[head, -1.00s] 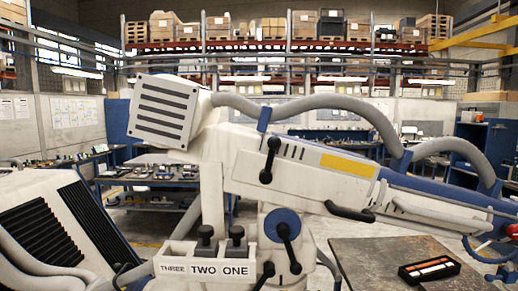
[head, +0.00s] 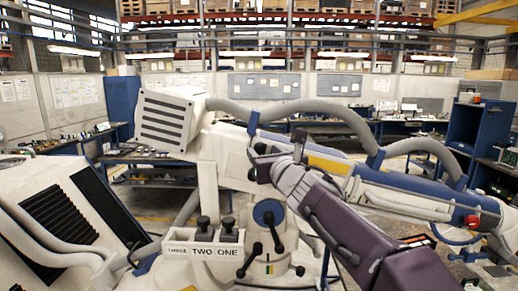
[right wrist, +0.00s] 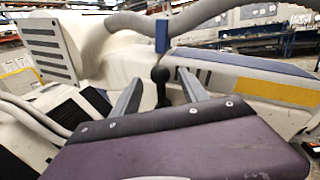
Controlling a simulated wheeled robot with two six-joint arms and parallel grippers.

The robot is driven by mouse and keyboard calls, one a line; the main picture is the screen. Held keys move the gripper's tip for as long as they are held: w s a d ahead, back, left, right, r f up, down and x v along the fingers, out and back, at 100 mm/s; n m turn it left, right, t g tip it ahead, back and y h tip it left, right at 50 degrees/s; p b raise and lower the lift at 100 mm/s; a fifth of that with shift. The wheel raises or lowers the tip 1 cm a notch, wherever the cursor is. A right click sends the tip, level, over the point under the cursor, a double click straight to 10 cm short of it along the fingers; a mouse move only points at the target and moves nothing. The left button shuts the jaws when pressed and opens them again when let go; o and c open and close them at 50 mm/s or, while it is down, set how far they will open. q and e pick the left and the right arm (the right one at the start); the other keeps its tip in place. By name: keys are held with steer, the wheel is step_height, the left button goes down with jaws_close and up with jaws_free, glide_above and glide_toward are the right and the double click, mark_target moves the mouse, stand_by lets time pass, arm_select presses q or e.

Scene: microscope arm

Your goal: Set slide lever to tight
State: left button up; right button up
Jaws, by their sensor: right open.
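The black slide lever (right wrist: 160,84) stands on the side of the white microscope arm (right wrist: 225,68) in the right wrist view. My right gripper (right wrist: 160,72) is open, with one grey finger on each side of the lever. Whether either finger touches it I cannot tell. In the head view the right gripper (head: 265,162) is at the lever's place and hides part of it. A black lever end (head: 260,148) shows beside the gripper there. My left gripper is not in view.
Below the arm is a blue hub (head: 268,212) with black handles. A thick grey hose (head: 310,106) arches over the arm. A white housing with black vents (head: 60,215) stands at left.

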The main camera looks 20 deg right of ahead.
mark_target(262, 150)
steer(key=w, duration=0.3)
steer(key=shift+w+a, duration=0.1)
steer(key=shift+w, duration=0.65)
steer(key=shift+s, duration=0.2)
steer(key=c, duration=0.3)
steer(key=shift+s, duration=0.1)
jaws_close()
